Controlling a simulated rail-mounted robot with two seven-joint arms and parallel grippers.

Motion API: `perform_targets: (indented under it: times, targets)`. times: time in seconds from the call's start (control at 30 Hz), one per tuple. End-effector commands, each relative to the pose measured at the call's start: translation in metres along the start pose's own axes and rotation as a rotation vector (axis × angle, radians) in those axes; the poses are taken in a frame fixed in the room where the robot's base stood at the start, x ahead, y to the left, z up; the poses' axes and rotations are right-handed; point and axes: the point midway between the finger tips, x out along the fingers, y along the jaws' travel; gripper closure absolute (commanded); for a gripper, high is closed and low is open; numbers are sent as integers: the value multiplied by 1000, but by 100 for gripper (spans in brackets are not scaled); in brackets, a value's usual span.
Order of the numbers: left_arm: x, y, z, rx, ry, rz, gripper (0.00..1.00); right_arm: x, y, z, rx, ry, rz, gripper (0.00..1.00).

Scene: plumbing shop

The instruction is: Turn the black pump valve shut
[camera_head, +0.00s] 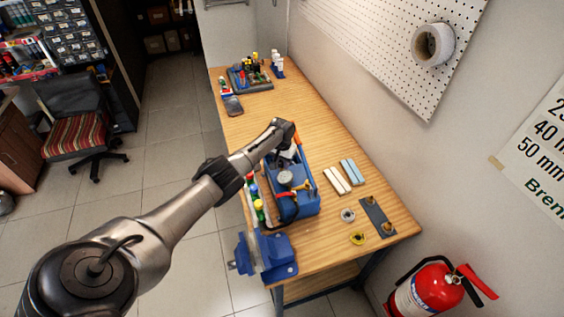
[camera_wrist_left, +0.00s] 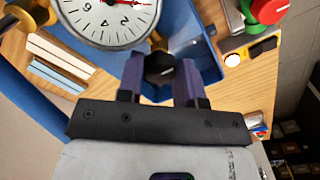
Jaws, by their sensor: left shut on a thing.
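The blue pump (camera_head: 305,207) stands on the wooden workbench with its white dial gauge (camera_head: 285,177) on top. In the left wrist view the gauge (camera_wrist_left: 108,18) is large at the top, cut by the edge. The black pump valve (camera_wrist_left: 160,69) is a round dark knob between the two fingers of my left gripper (camera_wrist_left: 160,82). The gripper is shut on it, one finger on each side. In the head view my left gripper (camera_head: 284,140) is over the far end of the pump, and the valve cannot be made out. My right gripper is not seen.
A blue vise (camera_head: 268,256) sits at the bench's near left corner. Light strips (camera_head: 337,180), blue strips (camera_head: 352,171), a dark plate (camera_head: 378,217) and a yellow ring (camera_head: 357,238) lie right of the pump.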

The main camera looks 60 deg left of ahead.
Motion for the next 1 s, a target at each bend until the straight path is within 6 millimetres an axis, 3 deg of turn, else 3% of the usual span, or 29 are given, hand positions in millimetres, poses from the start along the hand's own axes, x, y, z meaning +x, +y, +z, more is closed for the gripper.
perform_targets:
  times: [0.27, 0.3, 0.4, 0.73, 1.0]
  targets:
    - [-1, 0, 0, 2, 1, 0, 90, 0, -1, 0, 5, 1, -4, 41]
    - [-1, 0, 0, 2, 1, 0, 66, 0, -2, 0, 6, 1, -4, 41]
    - [-1, 0, 0, 2, 1, 0, 56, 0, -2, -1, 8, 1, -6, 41]
    - [-6, 0, -1, 1, 3, 0, 56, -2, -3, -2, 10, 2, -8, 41]
    - [-50, 0, -1, 2, 5, -1, 56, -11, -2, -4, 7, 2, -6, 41]
